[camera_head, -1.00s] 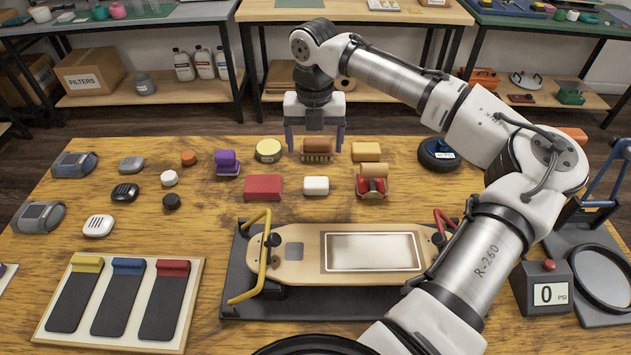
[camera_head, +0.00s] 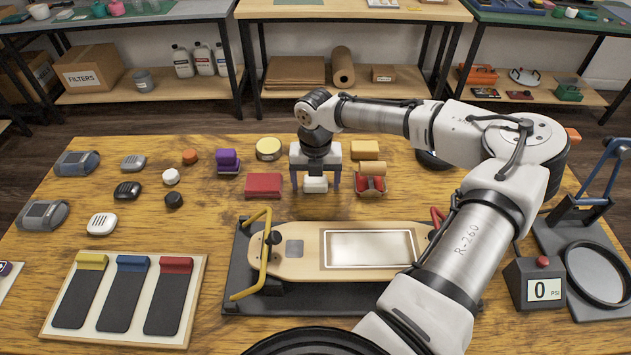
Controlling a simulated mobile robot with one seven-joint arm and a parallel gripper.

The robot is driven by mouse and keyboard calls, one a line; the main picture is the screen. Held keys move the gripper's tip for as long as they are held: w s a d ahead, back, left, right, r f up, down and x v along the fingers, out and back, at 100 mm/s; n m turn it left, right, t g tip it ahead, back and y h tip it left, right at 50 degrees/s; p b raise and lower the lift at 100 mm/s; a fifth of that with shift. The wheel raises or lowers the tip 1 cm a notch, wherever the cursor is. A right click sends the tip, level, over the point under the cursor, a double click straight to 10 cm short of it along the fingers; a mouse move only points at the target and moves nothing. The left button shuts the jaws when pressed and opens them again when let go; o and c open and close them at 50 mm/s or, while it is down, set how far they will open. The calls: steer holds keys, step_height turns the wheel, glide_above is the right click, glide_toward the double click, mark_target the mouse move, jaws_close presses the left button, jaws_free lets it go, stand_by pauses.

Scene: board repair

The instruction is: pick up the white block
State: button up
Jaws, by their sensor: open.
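The white block (camera_head: 316,185) lies on the wooden table, between the red block and the red holder with a tan roller. My gripper (camera_head: 316,183) is open and pointing down, with one finger on the left side of the white block and one on the right. A small gap seems to show between each finger and the block. The gripper body covers the area just behind the block, and the brown brush there is hidden.
The red block (camera_head: 264,185) is close on the left and the red holder (camera_head: 370,185) close on the right.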

mark_target(316, 181)
steer(key=shift+f, duration=0.25)
steer(key=c, duration=1.2)
steer(key=shift+o, duration=0.2)
steer(key=shift+r, duration=0.1)
step_height(316, 181, up, 20)
steer(key=b, duration=0.1)
steer(key=o, duration=0.5)
steer(key=c, duration=0.3)
